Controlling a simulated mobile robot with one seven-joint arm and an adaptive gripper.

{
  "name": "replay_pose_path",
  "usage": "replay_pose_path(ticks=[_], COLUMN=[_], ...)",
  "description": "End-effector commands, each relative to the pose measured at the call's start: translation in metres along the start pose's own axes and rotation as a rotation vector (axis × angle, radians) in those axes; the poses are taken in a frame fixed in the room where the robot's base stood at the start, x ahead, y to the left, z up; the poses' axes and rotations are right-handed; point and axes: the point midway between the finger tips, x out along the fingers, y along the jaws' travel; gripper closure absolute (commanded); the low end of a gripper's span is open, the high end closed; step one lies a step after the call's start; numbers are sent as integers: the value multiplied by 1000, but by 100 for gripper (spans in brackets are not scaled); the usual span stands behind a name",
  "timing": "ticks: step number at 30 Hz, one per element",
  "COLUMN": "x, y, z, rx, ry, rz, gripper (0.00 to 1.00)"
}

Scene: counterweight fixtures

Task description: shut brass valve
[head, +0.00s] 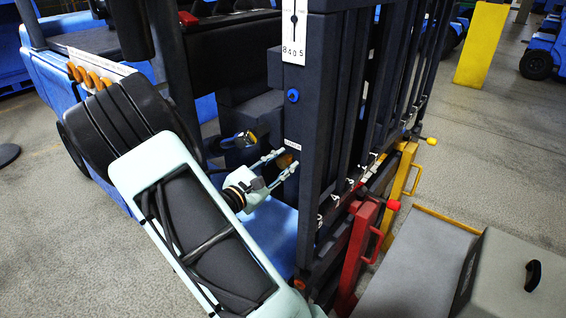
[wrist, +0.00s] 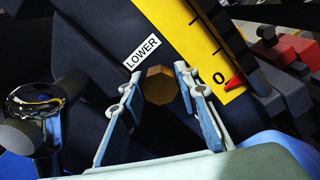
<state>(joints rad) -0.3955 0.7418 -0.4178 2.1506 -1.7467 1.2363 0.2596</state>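The brass valve is a small brown-gold, many-sided knob (wrist: 160,85) on the dark mast, just below a white label reading LOWER (wrist: 142,54). In the head view the knob (head: 285,159) shows small at the fingertips. My gripper (wrist: 157,77) is open, with one finger on each side of the knob. The right finger is close to the knob and a gap shows on the left; I cannot tell whether either touches. My gripper (head: 283,164) reaches in from the left in the head view. The knob's far side and stem are hidden.
A yellow scale (wrist: 205,45) has a red pointer (wrist: 235,82) near 0. A shiny rounded fitting (wrist: 36,100) stands left of my fingers. A blue knob (head: 292,95) sits higher on the mast. Red (head: 357,250) and yellow (head: 402,180) handled frames and a grey box (head: 510,275) stand right.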

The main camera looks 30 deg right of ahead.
Motion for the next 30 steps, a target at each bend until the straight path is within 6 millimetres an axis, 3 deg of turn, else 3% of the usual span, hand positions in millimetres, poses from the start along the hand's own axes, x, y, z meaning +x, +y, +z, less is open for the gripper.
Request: replay_pose_path(ticks=[4,16,30], x=[0,-9,-100], y=[0,1,1], z=[0,0,0], rx=[-1,-1,-1], ry=[0,2,2], rz=[0,2,4], gripper=[54,54,54])
